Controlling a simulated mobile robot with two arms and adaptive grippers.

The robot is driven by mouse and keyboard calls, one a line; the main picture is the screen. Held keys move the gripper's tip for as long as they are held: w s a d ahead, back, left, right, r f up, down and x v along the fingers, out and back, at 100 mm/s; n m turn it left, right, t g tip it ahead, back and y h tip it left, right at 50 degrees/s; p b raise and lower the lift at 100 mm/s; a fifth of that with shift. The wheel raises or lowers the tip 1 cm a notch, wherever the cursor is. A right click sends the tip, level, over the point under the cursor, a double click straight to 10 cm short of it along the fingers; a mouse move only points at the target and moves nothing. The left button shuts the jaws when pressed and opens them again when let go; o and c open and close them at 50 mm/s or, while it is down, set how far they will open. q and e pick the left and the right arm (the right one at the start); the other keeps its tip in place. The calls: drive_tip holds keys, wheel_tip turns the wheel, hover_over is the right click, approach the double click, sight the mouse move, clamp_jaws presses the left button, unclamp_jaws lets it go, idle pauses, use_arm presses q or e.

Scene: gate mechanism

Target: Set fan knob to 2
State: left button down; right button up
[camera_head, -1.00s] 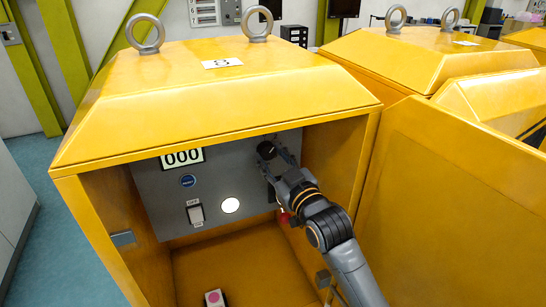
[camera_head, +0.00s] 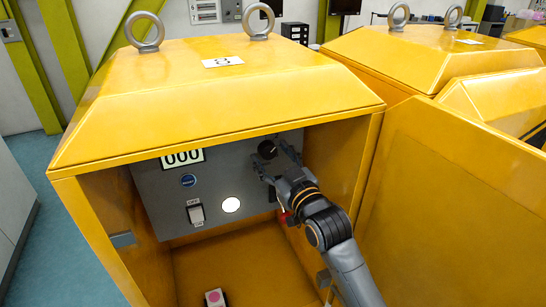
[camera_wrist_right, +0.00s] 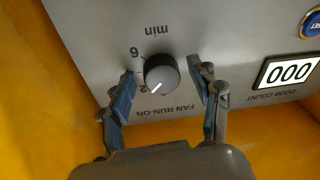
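The fan knob (camera_wrist_right: 161,73) is a dark round dial on the grey panel, labelled FAN RUN-ON, with marks 2 and 6 and "min" visible upside down in the right wrist view. Its white pointer line points to the lower left, at or close to the 2. In the head view the knob (camera_head: 267,149) sits at the panel's upper right. My right gripper (camera_head: 272,160) is open, its two fingers spread apart on either side of the knob, with visible gaps in the wrist view. My left gripper is not in view.
The panel (camera_head: 222,170) stands inside an open yellow cabinet (camera_head: 92,215), with a 000 counter (camera_head: 184,157), a blue button (camera_head: 188,181), a switch (camera_head: 195,213) and a white light (camera_head: 231,205). The yellow door (camera_head: 450,210) is at right. A pink-button box (camera_head: 214,298) lies low in front.

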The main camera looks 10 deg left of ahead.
drive_tip(key=v, duration=1.2)
drive_tip(key=shift+s, duration=0.1)
